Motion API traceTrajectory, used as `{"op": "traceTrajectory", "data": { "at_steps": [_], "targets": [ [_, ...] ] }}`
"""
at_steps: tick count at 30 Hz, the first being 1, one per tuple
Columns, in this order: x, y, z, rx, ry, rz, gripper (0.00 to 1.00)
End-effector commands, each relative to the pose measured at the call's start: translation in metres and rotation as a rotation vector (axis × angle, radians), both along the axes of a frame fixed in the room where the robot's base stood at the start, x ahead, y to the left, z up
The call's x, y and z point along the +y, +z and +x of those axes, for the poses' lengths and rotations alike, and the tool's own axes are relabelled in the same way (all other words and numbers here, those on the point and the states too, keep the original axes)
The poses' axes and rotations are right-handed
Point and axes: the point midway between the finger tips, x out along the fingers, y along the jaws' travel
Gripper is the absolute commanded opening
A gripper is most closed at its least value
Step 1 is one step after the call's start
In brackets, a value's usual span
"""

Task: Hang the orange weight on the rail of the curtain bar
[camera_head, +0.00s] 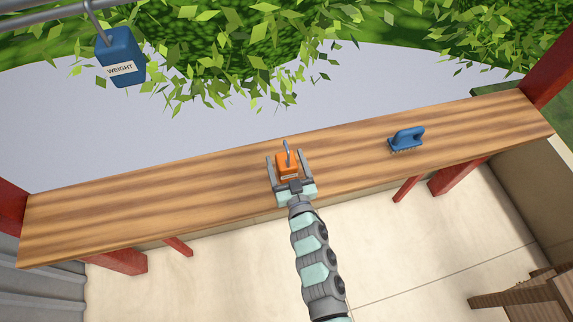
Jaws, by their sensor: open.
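The orange weight (288,163) is a small block with a grey hook on top and a pale label. It appears to stand on the wooden shelf, near its middle. My gripper (289,167) is open, with one finger on each side of the weight; I cannot tell whether they touch it. The rail (45,19) of the curtain bar runs across the top left corner as a grey bar. A blue weight (120,57) labelled WEIGHT hangs there by its grey hook.
The wooden shelf (130,208) spans the view between red posts. A blue brush (406,139) lies on its right part. The shelf's left part is clear. Leafy plants (240,40) stand beyond it. A brown wooden piece (530,297) is at the lower right.

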Motion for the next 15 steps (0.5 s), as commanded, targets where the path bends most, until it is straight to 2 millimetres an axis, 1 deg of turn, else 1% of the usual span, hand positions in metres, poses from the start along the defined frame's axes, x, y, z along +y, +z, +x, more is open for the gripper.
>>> {"op": "traceTrajectory", "data": {
  "at_steps": [1,4,6,11,12,15],
  "targets": [
    [0.002,0.002,0.009,-0.001,0.000,0.000,0.76],
    [0.005,0.001,0.018,0.000,0.001,0.000,0.76],
    [0.006,0.000,0.021,0.000,0.001,0.000,0.76],
    [0.006,0.000,0.021,0.000,0.001,0.000,0.76],
    [0.006,0.000,0.021,0.000,0.001,0.000,0.76],
    [0.006,0.000,0.021,0.000,0.001,0.000,0.67]
  ]
}}
